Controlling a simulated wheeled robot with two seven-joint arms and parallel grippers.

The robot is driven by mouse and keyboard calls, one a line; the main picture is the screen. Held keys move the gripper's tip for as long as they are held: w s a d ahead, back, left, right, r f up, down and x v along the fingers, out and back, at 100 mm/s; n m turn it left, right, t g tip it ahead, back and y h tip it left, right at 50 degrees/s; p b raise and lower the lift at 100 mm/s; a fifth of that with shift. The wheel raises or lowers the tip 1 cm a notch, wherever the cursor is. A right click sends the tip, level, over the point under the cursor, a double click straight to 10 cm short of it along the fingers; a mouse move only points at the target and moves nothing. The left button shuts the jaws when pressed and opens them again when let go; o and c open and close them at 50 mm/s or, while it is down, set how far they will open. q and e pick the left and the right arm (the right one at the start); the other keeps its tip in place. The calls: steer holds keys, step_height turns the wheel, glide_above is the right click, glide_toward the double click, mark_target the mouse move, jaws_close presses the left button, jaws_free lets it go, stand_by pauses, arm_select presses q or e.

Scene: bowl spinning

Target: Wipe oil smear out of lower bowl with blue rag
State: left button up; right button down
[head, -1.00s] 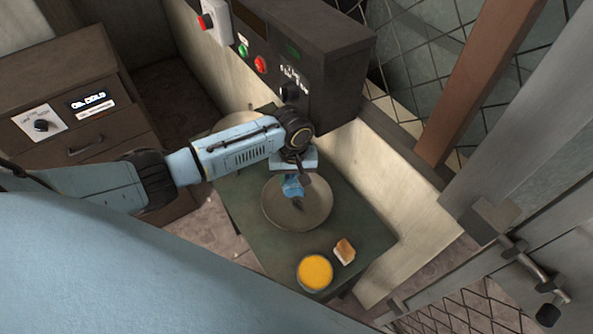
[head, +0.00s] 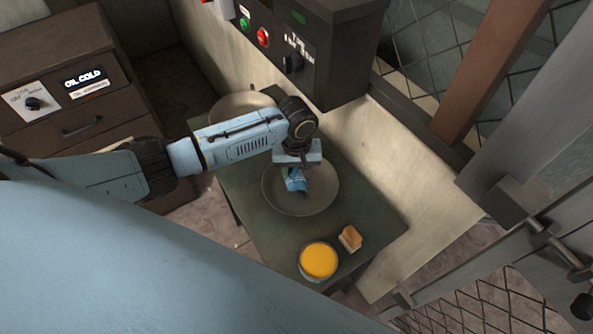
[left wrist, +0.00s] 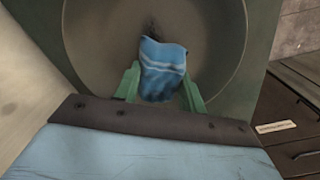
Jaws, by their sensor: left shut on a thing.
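The blue rag (head: 296,181) hangs from my left gripper (head: 296,170), inside the outline of the grey-brown lower bowl (head: 325,196) on the green table. In the left wrist view the rag (left wrist: 163,68), blue with pale stripes, sits between the green fingers of the shut left gripper (left wrist: 161,88). The bowl (left wrist: 82,45) lies around and beneath it there. A dark oil smear (left wrist: 151,27) shows on the bowl's inside just beyond the rag. I cannot tell whether the rag touches the bowl. My right gripper is not in view.
A second bowl (head: 232,104) stands at the table's far end, partly behind my arm. A pot of yellow stuff (head: 319,261) and a sponge-like block (head: 350,239) stand at the near end. A dark control box (head: 325,50) and a pale wall (head: 385,150) border the table.

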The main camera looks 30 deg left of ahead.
arm_select(q)
steer(key=shift+f+b, duration=0.4)
steer(key=shift+f, duration=0.65)
stand_by(0.4)
